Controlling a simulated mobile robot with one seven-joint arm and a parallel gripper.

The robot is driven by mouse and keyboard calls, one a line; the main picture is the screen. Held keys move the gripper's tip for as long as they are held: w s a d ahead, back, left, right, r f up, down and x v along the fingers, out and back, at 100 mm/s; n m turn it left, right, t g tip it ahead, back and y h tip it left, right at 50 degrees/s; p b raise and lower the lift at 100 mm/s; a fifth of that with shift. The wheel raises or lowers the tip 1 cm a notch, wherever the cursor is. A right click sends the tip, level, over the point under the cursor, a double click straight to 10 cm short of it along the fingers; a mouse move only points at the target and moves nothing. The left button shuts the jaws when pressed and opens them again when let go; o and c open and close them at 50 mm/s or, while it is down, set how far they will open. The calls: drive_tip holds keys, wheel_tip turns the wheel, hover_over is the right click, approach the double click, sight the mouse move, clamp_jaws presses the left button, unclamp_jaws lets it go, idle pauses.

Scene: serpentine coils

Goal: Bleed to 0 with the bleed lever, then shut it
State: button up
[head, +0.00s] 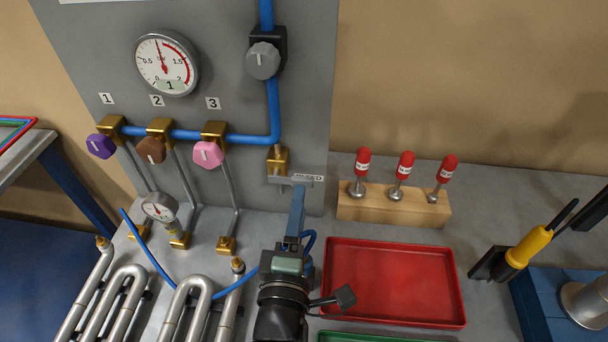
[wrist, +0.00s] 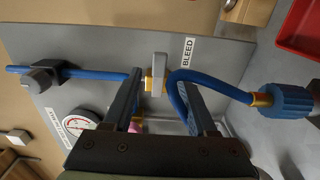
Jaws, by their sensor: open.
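The bleed lever (wrist: 159,75) is a grey bar on a brass fitting, beside the BLEED label (wrist: 189,51) in the wrist view. In the head view its brass valve (head: 277,160) is at the panel's lower right, with the lever partly hidden by my gripper. My gripper (head: 297,192) is open in front of it. In the wrist view the lever shows between the two fingers (wrist: 158,88); contact cannot be told. The large gauge (head: 166,64) has its needle close to 1 bar.
Purple (head: 100,146), brown (head: 150,150) and pink (head: 208,154) knobs sit on the blue pipe, below a grey knob (head: 263,61). A blue hose (wrist: 180,78) loops beside one finger. A red tray (head: 393,285) and a wooden block (head: 380,208) with red-topped pins stand right.

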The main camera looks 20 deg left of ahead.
sight(304, 182)
drive_tip(key=p+x, duration=0.1)
drive_tip(key=x, duration=0.5)
drive_tip(key=shift+w, duration=0.2)
drive_tip(key=shift+c, duration=0.3)
clamp_jaws()
idle(1.0)
